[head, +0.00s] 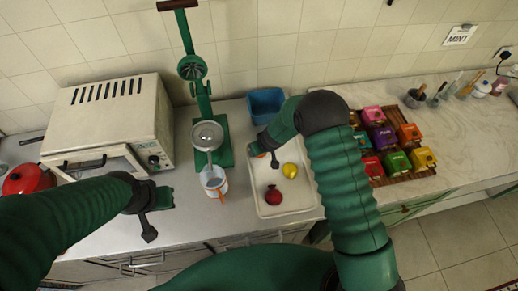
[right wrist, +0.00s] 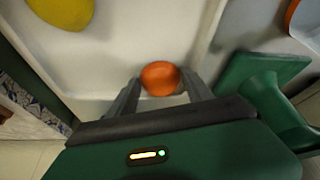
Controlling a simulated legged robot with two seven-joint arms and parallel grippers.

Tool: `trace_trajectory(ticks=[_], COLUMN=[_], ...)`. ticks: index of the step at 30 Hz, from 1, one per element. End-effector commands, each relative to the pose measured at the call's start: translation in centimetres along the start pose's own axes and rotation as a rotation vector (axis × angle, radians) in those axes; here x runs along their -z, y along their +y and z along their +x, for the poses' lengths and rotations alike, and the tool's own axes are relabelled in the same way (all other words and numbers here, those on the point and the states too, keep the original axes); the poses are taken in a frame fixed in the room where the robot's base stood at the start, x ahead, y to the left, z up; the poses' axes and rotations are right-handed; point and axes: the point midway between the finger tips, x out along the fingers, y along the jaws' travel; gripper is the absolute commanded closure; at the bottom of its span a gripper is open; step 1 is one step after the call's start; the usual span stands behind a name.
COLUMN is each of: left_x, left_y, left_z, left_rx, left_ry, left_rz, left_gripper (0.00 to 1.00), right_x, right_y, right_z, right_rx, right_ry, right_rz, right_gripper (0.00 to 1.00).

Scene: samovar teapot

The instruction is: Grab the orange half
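The orange half (right wrist: 160,78) lies in the white tray (right wrist: 120,55), near its edge, in the right wrist view. My right gripper (right wrist: 160,90) is over the tray with one finger on each side of the orange half. The fingers stand apart, and a clear grip on it does not show. In the head view a small part of the orange half (head: 262,153) shows beside my right gripper, which is mostly hidden by my arm. My left gripper (head: 160,208) is over the counter, left of the juicer, away from the orange half; its finger opening is unclear.
A yellow lemon (head: 290,170) and a red pomegranate (head: 273,195) lie in the same tray. A green juicer (head: 208,135) with a cup (head: 214,181) stands to the left. A blue bin (head: 266,104) is behind. Colourful boxes (head: 385,137) stand right.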

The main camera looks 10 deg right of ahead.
Motion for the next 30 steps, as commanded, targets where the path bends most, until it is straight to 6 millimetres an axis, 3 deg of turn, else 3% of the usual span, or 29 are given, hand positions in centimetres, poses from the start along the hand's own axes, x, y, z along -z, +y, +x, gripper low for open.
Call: trace_trajectory(ticks=[1,11,20,27,30], left_x=[0.0,0.0,0.0,-0.1,-0.4], left_y=[0.0,0.0,0.0,0.0,0.0], left_z=[0.0,0.0,0.1,0.6,1.7], left_rx=[0.000,0.000,0.000,0.000,0.000], left_ry=[0.000,0.000,0.000,0.000,0.000], left_rz=[0.000,0.000,0.000,0.000,0.000], left_gripper=[1.00,1.00,1.00,1.00,1.00], right_x=[0.0,0.0,0.3,1.4,-0.3], right_y=[0.0,0.0,0.0,-0.1,-0.9], right_z=[0.0,-0.1,-0.6,-3.3,-3.8], right_rx=[0.000,0.000,0.000,-0.001,0.002], right_ry=[0.000,0.000,0.002,0.003,-0.001], right_rz=[0.000,0.000,-0.002,-0.003,0.002], right_gripper=[0.50,0.93,0.93,0.93,0.93])
